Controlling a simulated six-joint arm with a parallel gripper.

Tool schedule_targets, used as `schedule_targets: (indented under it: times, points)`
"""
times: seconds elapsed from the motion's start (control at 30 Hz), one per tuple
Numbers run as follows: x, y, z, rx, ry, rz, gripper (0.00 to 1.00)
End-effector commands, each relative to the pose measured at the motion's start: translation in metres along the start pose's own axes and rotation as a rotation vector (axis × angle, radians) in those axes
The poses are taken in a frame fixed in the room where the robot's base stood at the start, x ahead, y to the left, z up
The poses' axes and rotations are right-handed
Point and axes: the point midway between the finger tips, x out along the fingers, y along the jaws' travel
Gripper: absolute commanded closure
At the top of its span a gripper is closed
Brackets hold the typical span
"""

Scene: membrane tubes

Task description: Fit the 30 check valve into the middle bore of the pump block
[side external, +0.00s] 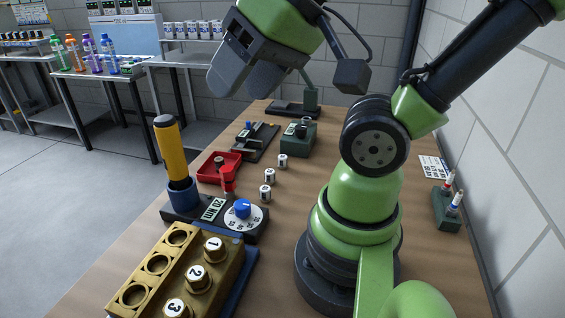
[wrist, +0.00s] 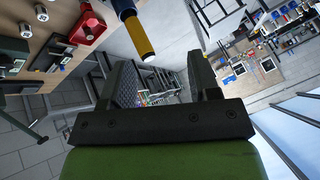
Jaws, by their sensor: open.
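The brass pump block (side external: 150,262) stands at the front left of the table in the side view. It has a row of three open round bores, the middle bore (side external: 157,264) among them, and a row of brass caps marked 1, 2 and 3. Three small white cylinders with dark labels, seemingly the check valves, stand upright mid-table: a far one (side external: 283,161), a middle one (side external: 270,177) and a near one (side external: 265,193). Their numbers are too small to read. My gripper (side external: 245,84) is open and empty, raised high above the far table; its fingers also show in the wrist view (wrist: 160,80).
A yellow-handled tool (side external: 171,145) stands upright in a holder beside a dial base (side external: 212,211) marked 20 Nm. A red tray (side external: 218,164), a dark fixture (side external: 252,143) and a green block (side external: 297,139) lie farther back. A green stand with two pens (side external: 447,208) is at right.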

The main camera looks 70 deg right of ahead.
Motion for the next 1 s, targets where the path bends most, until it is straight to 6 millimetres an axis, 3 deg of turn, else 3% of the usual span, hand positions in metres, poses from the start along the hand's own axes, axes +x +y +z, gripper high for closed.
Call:
schedule_targets:
  times: [0.17,0.3,0.43,0.57,0.7,0.83,1.0]
  points:
    - [0.031,0.035,-0.035,0.086,0.014,0.155,0.44]
    - [0.061,0.087,-0.063,0.168,0.022,0.3,0.44]
    - [0.087,0.145,-0.073,0.239,0.015,0.412,0.44]
    - [0.109,0.206,-0.066,0.31,-0.003,0.501,0.44]
    - [0.127,0.262,-0.045,0.376,-0.023,0.561,0.44]
    - [0.138,0.292,-0.025,0.416,-0.034,0.587,0.44]
    - [0.145,0.309,-0.014,0.434,-0.037,0.598,0.44]
